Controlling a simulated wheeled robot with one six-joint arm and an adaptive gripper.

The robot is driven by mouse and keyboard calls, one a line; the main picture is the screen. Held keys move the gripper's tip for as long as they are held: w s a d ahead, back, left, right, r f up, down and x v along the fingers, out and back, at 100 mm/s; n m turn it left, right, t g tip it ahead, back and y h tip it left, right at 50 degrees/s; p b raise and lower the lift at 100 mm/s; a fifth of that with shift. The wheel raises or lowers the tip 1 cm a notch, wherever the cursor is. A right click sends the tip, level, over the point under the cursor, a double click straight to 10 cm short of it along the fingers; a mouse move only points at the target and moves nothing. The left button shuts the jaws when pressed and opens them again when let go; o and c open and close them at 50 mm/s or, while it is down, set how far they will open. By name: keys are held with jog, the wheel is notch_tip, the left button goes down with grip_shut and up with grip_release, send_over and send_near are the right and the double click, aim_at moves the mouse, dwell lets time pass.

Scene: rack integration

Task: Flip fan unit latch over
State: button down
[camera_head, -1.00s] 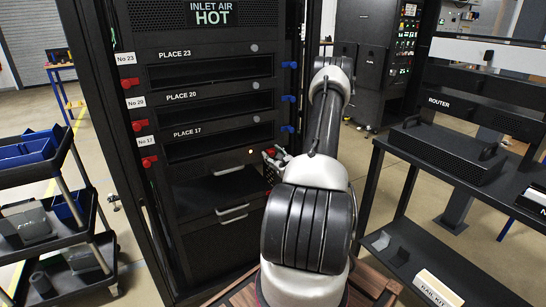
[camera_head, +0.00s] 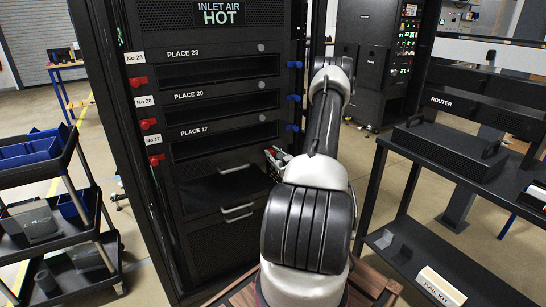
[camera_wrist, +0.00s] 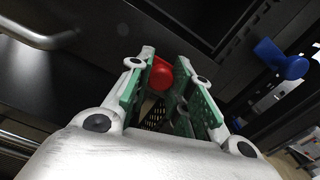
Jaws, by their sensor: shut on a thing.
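A red latch knob (camera_wrist: 161,74) shows in the wrist view between the two green-padded fingers of my gripper (camera_wrist: 168,78). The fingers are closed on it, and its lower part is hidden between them. In the head view my gripper (camera_head: 277,158) is at the right side of the black rack front, below the PLACE 17 slot (camera_head: 225,138). My arm hides part of it there, and the held latch is hard to make out in that view.
Red latches (camera_head: 149,124) line the rack's left side and blue latches (camera_head: 293,98) its right side. A blue latch (camera_wrist: 283,62) is close right of my gripper. Metal handles (camera_head: 237,209) stick out below. A shelf (camera_head: 440,265) stands right, a cart (camera_head: 60,240) left.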

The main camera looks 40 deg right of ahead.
jog(key=shift+a+f, duration=0.1)
jog(key=shift+a, duration=0.1)
jog(key=c, duration=1.2)
grip_release()
jog(key=shift+w+a, duration=0.1)
jog(key=shift+c, duration=0.2)
jog(key=v, duration=1.2)
jog(key=shift+f, duration=0.15)
